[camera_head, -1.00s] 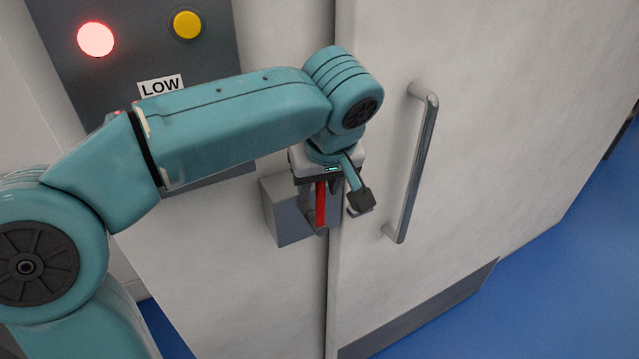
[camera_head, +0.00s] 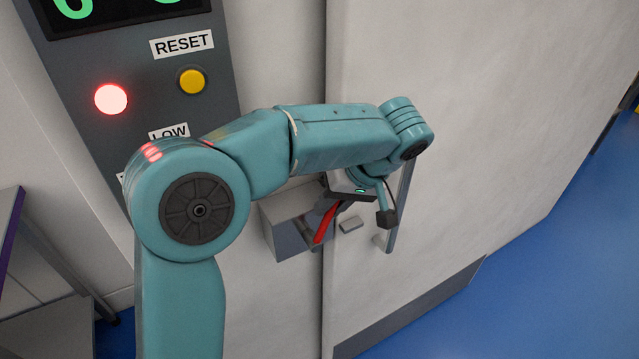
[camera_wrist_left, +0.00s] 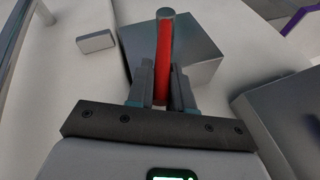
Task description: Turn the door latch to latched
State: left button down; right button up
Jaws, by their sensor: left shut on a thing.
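The door latch has a red handle (camera_head: 325,223) that slants down and to the left in the head view, in front of a grey latch box (camera_head: 285,222) beside the door seam. The handle also shows in the left wrist view (camera_wrist_left: 164,60), between the fingers. My left gripper (camera_wrist_left: 161,88) is shut on the red handle. A small grey catch plate (camera_head: 350,226) is on the door (camera_head: 480,120), just right of the latch box. Part of the handle is hidden by the gripper in the head view. My right gripper is not in view.
A vertical metal door pull (camera_head: 400,205) stands right of the latch, partly behind my left wrist. A dark control panel with a lit red lamp (camera_head: 111,99), a yellow button (camera_head: 192,81) and a RESET label (camera_head: 182,44) is at upper left. Blue floor (camera_head: 540,280) is clear at right.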

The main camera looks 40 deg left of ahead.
pick_arm(q)
jog(key=shift+w+d+f+g+y+p, duration=0.2)
jog(key=shift+w+g+y+p, duration=0.1)
jog(key=shift+w+g+p, duration=0.2)
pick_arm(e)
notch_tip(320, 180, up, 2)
pick_arm(q)
jog(key=c, duration=1.1)
grip_release()
